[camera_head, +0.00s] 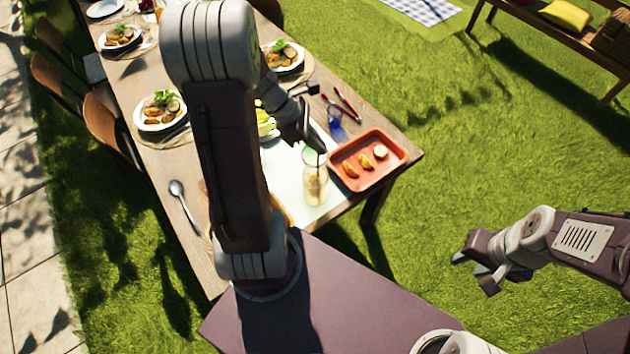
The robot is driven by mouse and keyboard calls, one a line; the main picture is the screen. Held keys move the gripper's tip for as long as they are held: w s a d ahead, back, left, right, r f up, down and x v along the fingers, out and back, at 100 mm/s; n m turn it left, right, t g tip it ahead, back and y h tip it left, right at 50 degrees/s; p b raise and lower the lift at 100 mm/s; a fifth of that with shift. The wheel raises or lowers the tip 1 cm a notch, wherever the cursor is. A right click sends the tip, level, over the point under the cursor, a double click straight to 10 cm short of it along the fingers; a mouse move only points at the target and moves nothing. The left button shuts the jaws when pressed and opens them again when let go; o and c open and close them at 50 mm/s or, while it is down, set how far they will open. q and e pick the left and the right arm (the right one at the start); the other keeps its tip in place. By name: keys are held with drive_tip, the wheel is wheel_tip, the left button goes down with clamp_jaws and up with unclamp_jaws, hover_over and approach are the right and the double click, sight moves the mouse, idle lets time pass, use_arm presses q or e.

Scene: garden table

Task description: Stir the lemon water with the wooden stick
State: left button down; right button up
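A clear glass (315,182) of pale yellowish lemon water stands on a pale board (284,165) near the table's front right corner. My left gripper (305,132) is just above and behind the glass, pointing down; its fingertips are small and partly hidden, so its opening is unclear. I cannot make out the wooden stick; something greenish shows at the glass's mouth. My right gripper (474,273) is over the grass right of the table, fingers apart and empty.
A red tray (398,157) with fruit pieces sits right of the glass. Red-handled tools (345,103) and a blue item (337,130) lie behind it. A spoon (184,206) and food plates (151,124) are to the left. My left arm hides part of the table.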

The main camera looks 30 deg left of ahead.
use_arm(q)
drive_tip(key=shift+w+a+p, duration=0.25)
drive_tip(key=shift+w, duration=0.2)
drive_tip(key=shift+w+a+p, duration=0.2)
drive_tip(key=shift+w+p, duration=0.05)
drive_tip(key=shift+w, duration=0.2)
drive_tip(key=shift+s, duration=0.15)
